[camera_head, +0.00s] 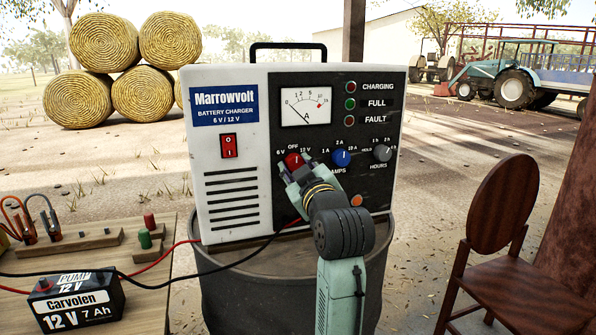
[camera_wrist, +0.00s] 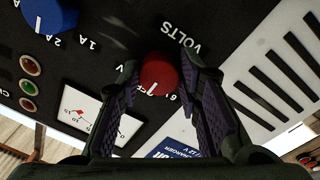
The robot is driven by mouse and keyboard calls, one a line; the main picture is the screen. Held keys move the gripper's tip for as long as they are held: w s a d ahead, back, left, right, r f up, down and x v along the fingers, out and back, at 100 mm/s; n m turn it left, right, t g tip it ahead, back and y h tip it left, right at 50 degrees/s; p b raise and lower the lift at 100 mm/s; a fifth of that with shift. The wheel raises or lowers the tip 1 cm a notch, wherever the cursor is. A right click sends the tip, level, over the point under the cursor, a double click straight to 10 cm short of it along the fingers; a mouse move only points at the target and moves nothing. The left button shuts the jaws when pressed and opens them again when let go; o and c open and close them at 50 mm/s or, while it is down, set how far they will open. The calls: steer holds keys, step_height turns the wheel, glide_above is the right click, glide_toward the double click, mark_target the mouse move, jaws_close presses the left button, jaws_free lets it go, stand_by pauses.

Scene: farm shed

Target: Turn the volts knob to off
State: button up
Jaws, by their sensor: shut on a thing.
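The volts knob (camera_head: 293,160) is red and sits on the black panel of the battery charger (camera_head: 232,205), below the ammeter. Its labels read 6 V at left, OFF at top and 12 V at right. My gripper (camera_head: 297,176) reaches it from the front and below. In the wrist view the red knob (camera_wrist: 160,74) is between the two purple-padded fingers of my gripper (camera_wrist: 161,84), which are shut on it. Its white pointer mark lies close to the partly hidden OFF lettering; I cannot tell the exact setting.
A blue amps knob (camera_head: 341,158) and a grey hours knob (camera_head: 381,153) are to the right. A red rocker switch (camera_head: 229,146) is at left. The charger stands on a barrel (camera_head: 225,290). A Carvolen battery (camera_head: 75,300) and cables are on the left table; a chair (camera_head: 500,250) stands right.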

stand_by(0.3)
steer(key=o, duration=1.1)
steer(key=shift+o, duration=0.2)
steer(key=v, duration=1.2)
